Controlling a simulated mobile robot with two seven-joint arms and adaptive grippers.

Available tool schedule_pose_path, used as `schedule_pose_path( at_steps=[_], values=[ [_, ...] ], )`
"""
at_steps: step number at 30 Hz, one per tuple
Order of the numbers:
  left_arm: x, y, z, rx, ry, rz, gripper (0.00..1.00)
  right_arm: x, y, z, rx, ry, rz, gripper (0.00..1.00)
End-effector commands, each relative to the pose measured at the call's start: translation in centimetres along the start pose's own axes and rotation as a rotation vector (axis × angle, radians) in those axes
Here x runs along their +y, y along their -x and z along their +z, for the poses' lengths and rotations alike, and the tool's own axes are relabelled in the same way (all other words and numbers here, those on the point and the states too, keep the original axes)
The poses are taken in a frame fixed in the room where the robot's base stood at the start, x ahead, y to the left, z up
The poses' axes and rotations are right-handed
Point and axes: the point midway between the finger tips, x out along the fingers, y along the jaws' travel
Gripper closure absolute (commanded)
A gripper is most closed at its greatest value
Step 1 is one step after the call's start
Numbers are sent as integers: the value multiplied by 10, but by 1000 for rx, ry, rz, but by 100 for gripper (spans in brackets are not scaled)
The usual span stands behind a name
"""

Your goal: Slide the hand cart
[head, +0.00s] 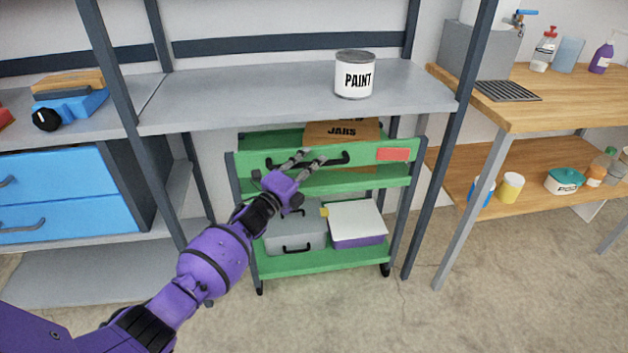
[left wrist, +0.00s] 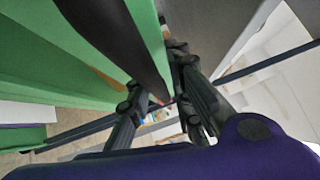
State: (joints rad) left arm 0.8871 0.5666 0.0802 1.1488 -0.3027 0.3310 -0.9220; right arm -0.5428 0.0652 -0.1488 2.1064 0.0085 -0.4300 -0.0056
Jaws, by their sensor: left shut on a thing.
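The hand cart (head: 322,262) is green with dark posts and stands under the grey shelf, between the shelf's uprights. Its black handle (head: 337,160) runs along the front of the upper panel. My left gripper (head: 308,158) reaches in from the left and is shut on the handle near its middle. In the left wrist view, the handle (left wrist: 143,45) passes between the fingers of the gripper (left wrist: 158,85), beside the green panel (left wrist: 75,45). My right gripper is not in view.
A cardboard box (head: 340,129) labelled JARS rides on the cart's top; a grey case (head: 295,237) and a white-lidded purple box (head: 357,222) sit below. A paint can (head: 354,76) stands on the shelf (head: 240,98) above. Bare floor (head: 400,315) lies in front.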

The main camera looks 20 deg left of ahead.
Motion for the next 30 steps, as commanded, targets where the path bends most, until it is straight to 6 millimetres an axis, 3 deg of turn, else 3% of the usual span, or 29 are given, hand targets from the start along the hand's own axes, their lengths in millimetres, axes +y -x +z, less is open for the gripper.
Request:
schedule_pose_path(
  at_steps=[1,17,18,20,30],
  values=[
    [13,1,3,-4,8,20,100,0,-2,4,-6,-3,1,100],
    [12,-5,9,-5,10,19,100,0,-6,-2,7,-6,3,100],
    [12,-5,9,-5,10,18,77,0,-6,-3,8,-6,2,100],
    [12,-5,9,-5,9,18,69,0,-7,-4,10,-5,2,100],
    [8,-6,9,-3,5,10,68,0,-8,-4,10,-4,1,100]
  ],
)
